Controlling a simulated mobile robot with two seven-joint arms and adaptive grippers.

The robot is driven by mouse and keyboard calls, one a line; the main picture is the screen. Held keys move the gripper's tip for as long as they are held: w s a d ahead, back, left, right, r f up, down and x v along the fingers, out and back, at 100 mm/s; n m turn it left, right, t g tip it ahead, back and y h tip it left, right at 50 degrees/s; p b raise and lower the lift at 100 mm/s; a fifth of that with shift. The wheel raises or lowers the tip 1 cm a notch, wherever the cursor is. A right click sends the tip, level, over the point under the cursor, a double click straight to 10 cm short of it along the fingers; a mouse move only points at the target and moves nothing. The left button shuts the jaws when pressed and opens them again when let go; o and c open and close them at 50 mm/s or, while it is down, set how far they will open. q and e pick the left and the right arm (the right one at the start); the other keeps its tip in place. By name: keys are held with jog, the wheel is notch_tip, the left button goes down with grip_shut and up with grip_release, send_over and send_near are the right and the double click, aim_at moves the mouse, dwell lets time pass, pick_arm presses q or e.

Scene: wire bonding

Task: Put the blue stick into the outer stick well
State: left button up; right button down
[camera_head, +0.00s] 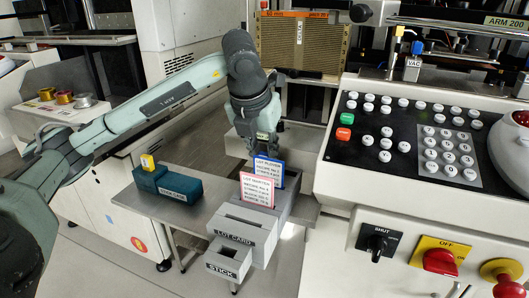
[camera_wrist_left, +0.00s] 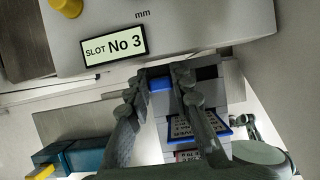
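My left gripper (camera_head: 264,140) points down behind the upright cards at the back of the grey holder. In the left wrist view its fingers (camera_wrist_left: 160,82) close on a small blue block, which looks like the blue stick (camera_wrist_left: 160,84). The stick is hidden in the head view. The holder has a LOT CARD part (camera_head: 236,236) and, in front, a low box labelled STICK (camera_head: 222,268) with an open well on top. A blue-edged card (camera_head: 268,168) and a red-edged card (camera_head: 257,190) stand in the holder. My right gripper is out of view.
A teal stick case (camera_head: 180,186) holding a yellow stick (camera_head: 148,161) sits on the metal shelf (camera_head: 140,208), left of the holder. A button panel (camera_head: 420,135) stands close on the right. A SLOT No 3 surface (camera_wrist_left: 113,45) shows in the wrist view.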

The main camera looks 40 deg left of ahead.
pick_arm(q)
jog(key=o, duration=0.5)
jog(key=shift+r, duration=0.1)
jog(key=v, duration=1.2)
